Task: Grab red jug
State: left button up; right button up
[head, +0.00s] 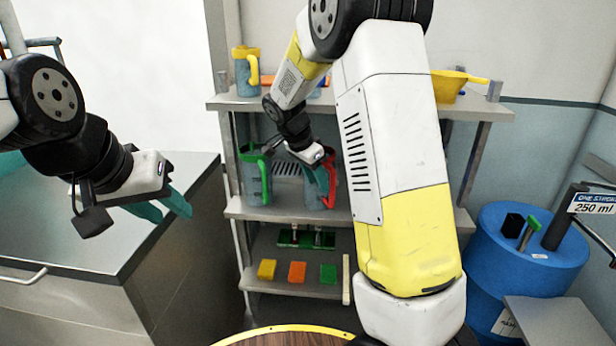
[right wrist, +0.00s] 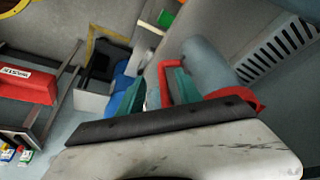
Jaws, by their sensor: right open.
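The red jug (head: 312,193), a grey-blue jug with a red rim and handle, stands on the middle shelf in the head view. My right gripper (head: 323,178) is at its handle side and partly covers it. In the right wrist view the jug body (right wrist: 207,68) is on the upper right. Its red handle (right wrist: 164,82) shows between the two teal fingers of my right gripper (right wrist: 157,84), which is open. I cannot tell whether the fingers touch the handle. My left gripper (head: 165,207) is open and empty above the steel counter, far from the jug.
A green-rimmed jug (head: 252,180) stands left of the red one on the steel shelf (head: 240,208). A yellow-handled jug (head: 243,75) and a yellow scoop (head: 450,88) are on the top shelf. Coloured blocks (head: 297,272) lie below. A blue barrel (head: 525,255) stands right.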

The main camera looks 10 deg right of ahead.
jog(key=d+f, duration=0.1)
jog(key=w+d+f, duration=0.1)
jog(key=d+f, duration=0.1)
jog(key=w+d+f, duration=0.1)
jog(key=d, duration=0.1)
jog(key=shift+w+d+f, duration=0.1)
jog(key=shift+w+f, duration=0.1)
jog(key=shift+f, duration=0.1)
grip_shut()
